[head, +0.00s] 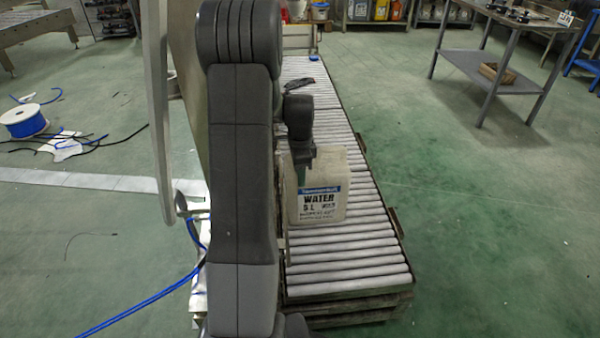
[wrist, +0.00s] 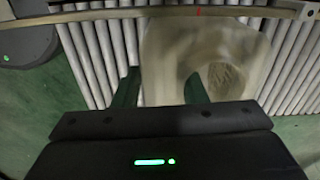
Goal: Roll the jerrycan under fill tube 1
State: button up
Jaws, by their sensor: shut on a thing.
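The jerrycan (head: 333,190), pale and translucent with a "WATER 5 L" label, stands upright on the roller conveyor (head: 345,262) in the head view. My gripper (head: 303,178) reaches down at its upper left part and is shut on it. In the wrist view the jerrycan (wrist: 215,45) fills the upper middle. The two dark green fingers of my gripper (wrist: 160,88) show there at its near side, but the exact grip is unclear. My arm hides part of the conveyor's left side. I cannot pick out fill tube 1 for certain.
The conveyor runs away from me, with bare rollers before and beyond the jerrycan. A small blue object (head: 314,57) lies at its far end. Blue hose (head: 140,303) lies on the floor at left, near a cable spool (head: 24,121). A workbench (head: 500,65) stands at right.

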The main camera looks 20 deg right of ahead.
jog(key=o, duration=1.3)
jog(key=shift+o, duration=0.2)
jog(key=shift+r, duration=0.1)
notch_tip(320, 180, up, 14)
jog(key=p, duration=0.4)
jog(key=shift+f, duration=0.2)
jog(key=shift+f, duration=0.1)
notch_tip(320, 180, down, 14)
jog(key=b, duration=0.4)
jog(key=shift+s+a+r, duration=0.1)
jog(key=shift+s+r, duration=0.05)
jog(key=shift+r, duration=0.05)
